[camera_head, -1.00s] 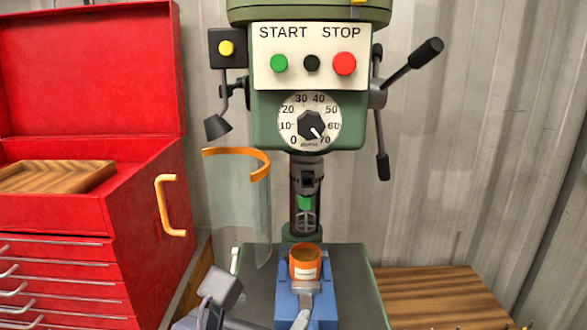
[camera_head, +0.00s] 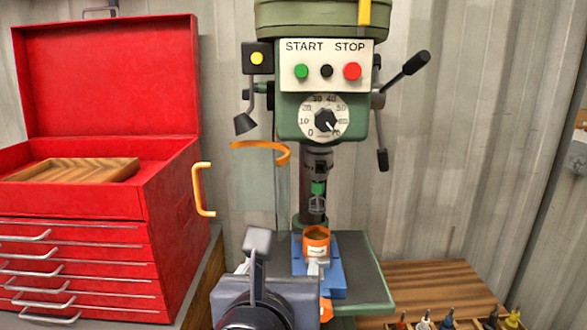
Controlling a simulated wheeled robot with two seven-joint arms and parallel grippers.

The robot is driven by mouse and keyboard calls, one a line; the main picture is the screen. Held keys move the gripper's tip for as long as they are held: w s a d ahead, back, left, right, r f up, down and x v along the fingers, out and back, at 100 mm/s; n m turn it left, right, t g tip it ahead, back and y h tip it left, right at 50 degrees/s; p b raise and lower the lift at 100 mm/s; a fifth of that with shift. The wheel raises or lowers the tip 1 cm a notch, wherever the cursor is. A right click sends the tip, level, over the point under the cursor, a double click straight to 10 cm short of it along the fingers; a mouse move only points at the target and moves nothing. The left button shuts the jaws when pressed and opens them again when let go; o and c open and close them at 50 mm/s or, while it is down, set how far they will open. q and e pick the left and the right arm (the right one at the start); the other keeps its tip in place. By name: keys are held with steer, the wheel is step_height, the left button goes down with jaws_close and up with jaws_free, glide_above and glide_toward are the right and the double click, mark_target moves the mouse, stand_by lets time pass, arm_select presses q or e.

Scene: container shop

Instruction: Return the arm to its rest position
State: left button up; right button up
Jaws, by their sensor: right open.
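My right gripper (camera_head: 287,256) is at the bottom middle of the head view, pointing toward the drill press (camera_head: 308,118). Its grey fingers are apart and I see nothing held between them. An orange cup (camera_head: 316,241) with a white label stands upright in the blue vise (camera_head: 329,272) on the drill press table (camera_head: 367,272). The gripper is in front of the vise and partly covers its lower left. I cannot tell the exact gap between gripper and vise. My left gripper is not in view.
A red tool chest (camera_head: 165,190) stands open at the left, with a wooden tray (camera_head: 75,169) in it. A clear guard with an orange rim (camera_head: 262,145) hangs left of the spindle. A wooden rack (camera_head: 480,325) of small tools is at the bottom right.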

steer(key=w+d+r+n+t+y, duration=0.1)
steer(key=w+d+n+y, duration=0.3)
steer(key=n, duration=0.4)
steer(key=w+d+r+n+t+y, duration=0.1)
steer(key=w+d+n+y, duration=0.1)
steer(key=d+n+y, duration=0.5)
steer(key=s+d+f+n+g+h, duration=0.2)
steer(key=s+d+f+n+g, duration=0.3)
steer(key=s+f+n, duration=0.4)
steer(key=s+d+f+n+g+h, duration=0.3)
steer(key=s+d+f+n+g, duration=0.3)
steer(key=s+f+n, duration=0.4)
step_height(320, 180, down, 6)
steer(key=shift+s+d+f+n, duration=0.1)
steer(key=shift+s+d+n, duration=0.15)
steer(key=shift+n, duration=0.25)
